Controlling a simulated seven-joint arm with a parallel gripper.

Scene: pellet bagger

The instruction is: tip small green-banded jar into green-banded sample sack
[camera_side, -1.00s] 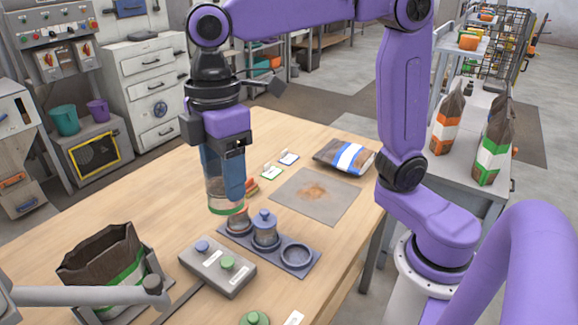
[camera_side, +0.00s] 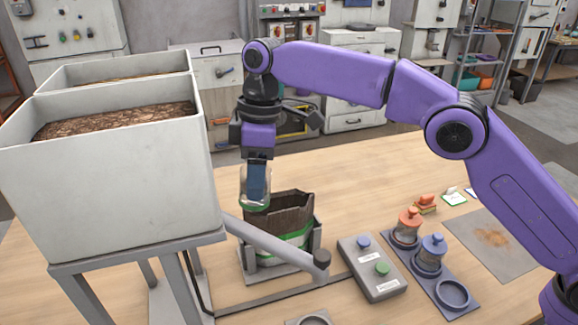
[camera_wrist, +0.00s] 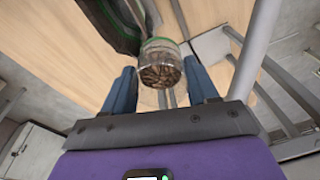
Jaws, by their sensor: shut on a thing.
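My gripper (camera_side: 257,180) points down with its blue fingers shut on a small clear jar (camera_side: 250,192) with a green band at its lower end. In the wrist view, the jar (camera_wrist: 160,68) sits between both fingers, and brown pellets show inside it. The jar looks roughly upright. The green-banded sample sack (camera_side: 292,218) stands open in a grey holder. In the side view the jar overlaps the sack's upper left edge; its exact height over the mouth is hard to tell. The inside of the sack is mostly hidden.
A grey tube (camera_side: 275,243) from the big pellet hopper (camera_side: 110,180) crosses in front of the sack. A button box (camera_side: 375,268) stands to the right, then a rack (camera_side: 462,306) with orange and blue jars and one empty ring.

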